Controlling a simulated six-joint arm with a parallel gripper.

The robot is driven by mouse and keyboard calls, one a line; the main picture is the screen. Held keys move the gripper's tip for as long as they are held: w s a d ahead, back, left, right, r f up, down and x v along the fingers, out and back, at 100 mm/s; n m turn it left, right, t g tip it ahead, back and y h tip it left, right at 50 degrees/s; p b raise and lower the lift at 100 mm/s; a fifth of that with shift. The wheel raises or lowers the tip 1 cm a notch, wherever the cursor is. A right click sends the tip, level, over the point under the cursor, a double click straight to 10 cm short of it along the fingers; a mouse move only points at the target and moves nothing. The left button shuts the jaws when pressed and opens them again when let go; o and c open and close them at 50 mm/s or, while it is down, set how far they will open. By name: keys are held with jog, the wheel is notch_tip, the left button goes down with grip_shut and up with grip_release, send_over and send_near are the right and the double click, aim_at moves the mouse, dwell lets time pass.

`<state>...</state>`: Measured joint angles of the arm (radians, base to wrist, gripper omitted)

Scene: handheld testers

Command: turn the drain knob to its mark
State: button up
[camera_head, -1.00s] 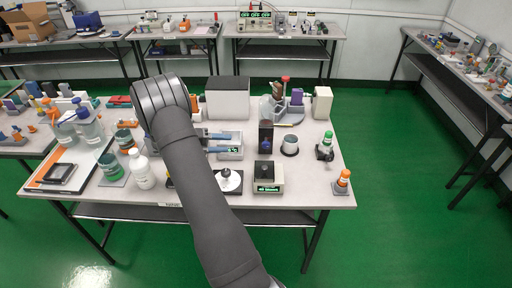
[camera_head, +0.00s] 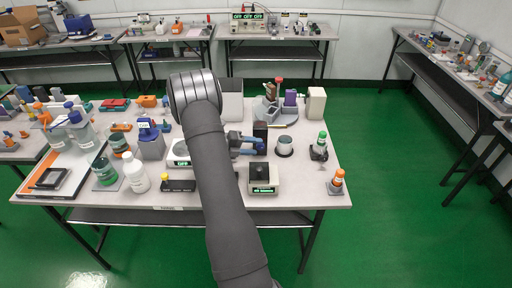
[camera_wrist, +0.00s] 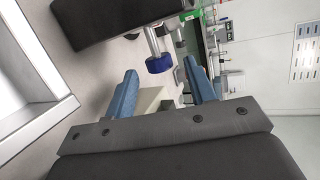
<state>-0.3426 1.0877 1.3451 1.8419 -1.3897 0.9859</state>
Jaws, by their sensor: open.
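A blue knob on a short metal stem (camera_wrist: 159,64) sticks out of a dark block (camera_wrist: 110,18) in the wrist view; I take it for the drain knob. In the head view the dark block is the upright black box (camera_head: 260,131) near the table's middle. My gripper (camera_head: 257,146) is at the box's front, its blue fingers pointing right. In the wrist view my gripper (camera_wrist: 163,80) is open, with the knob in the gap near the fingertips, apart from both. The knob's mark cannot be made out.
A device with a green display (camera_head: 263,188) stands in front of the box. A grey round knob on a black base (camera_head: 284,145) and a green-capped item (camera_head: 320,146) stand to the right. A white bottle (camera_head: 137,172) stands left of my arm.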

jog(key=shift+x, duration=0.8)
jog(key=c, duration=1)
jog(key=shift+o, duration=0.2)
jog(key=shift+f+h, duration=0.25)
jog(key=shift+h, duration=0.85)
jog(key=shift+n+t+h, duration=0.4)
jog(key=shift+n+h, duration=0.1)
jog(key=shift+h, duration=0.5)
jog(key=o, duration=1)
jog(key=shift+c, duration=0.2)
jog(key=shift+a+f, duration=0.1)
jog(key=shift+v, duration=3.7)
